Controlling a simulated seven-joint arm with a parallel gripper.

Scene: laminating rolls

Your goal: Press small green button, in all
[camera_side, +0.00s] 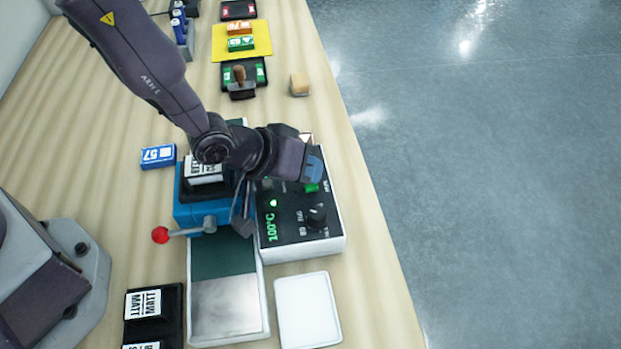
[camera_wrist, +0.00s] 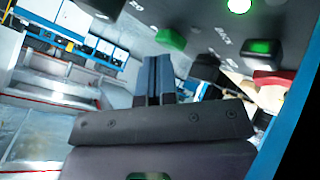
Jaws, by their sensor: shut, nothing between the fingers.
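The control box (camera_side: 290,238) has a dark top panel with a green "100°C" readout, a black knob (camera_side: 316,215) and a round green light (camera_side: 273,203). A green button (camera_side: 311,187) shows at its far right, partly hidden by my gripper (camera_side: 315,164). In the wrist view a green button (camera_wrist: 170,38) lies just beyond my gripper (camera_wrist: 153,80), whose blue fingers are together and empty. A lit green switch (camera_wrist: 262,47) and a red one (camera_wrist: 272,77) are further right. I cannot tell whether the fingertips touch the green button.
A blue laminator with a red-knobbed lever (camera_side: 160,235) stands left of the box. A white square tray (camera_side: 308,310) lies in front. A blue block marked 57 (camera_side: 158,156) and a yellow mat (camera_side: 240,40) are on the wooden table. The floor is open at right.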

